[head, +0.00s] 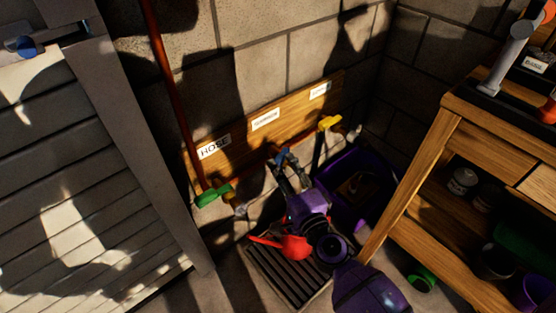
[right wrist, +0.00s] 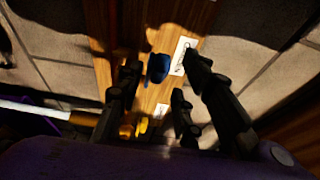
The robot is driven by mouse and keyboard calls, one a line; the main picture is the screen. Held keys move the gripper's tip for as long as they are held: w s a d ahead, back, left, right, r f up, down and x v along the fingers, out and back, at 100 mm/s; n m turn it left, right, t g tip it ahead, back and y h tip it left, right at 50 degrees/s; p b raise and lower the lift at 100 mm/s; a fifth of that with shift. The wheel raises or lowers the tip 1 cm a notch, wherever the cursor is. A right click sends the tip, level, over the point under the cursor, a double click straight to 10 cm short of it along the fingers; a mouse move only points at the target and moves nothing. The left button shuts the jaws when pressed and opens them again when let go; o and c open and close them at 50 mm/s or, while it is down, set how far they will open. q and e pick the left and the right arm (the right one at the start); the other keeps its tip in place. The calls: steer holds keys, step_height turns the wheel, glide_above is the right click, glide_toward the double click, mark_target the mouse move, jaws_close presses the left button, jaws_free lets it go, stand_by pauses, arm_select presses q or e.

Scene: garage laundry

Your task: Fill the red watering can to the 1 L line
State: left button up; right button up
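The red watering can (head: 290,245) sits on a dark slatted grate on the floor, partly hidden by my right arm. Its fill line and water level cannot be seen. Three taps line the wooden board: a green-handled one (head: 215,195), a blue-handled one (head: 284,155) and a yellow-handled one (head: 329,122). My right gripper (head: 288,168) is at the blue tap, above the can. In the right wrist view its fingers (right wrist: 160,80) are apart, with the blue handle (right wrist: 158,68) showing between them; contact cannot be told. The yellow handle (right wrist: 141,126) also shows there. My left gripper is not in view.
The wooden board (head: 240,141) carries labels, the left one reading HOSE. A purple tub (head: 347,211) stands right of the grate (head: 286,281). A wooden workbench (head: 448,121) with pots fills the right side. A grey slatted door (head: 70,180) is at left.

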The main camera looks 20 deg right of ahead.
mark_target(280, 167)
steer(key=shift+w+a, duration=0.1)
steer(key=shift+w, duration=1.75)
jaws_close()
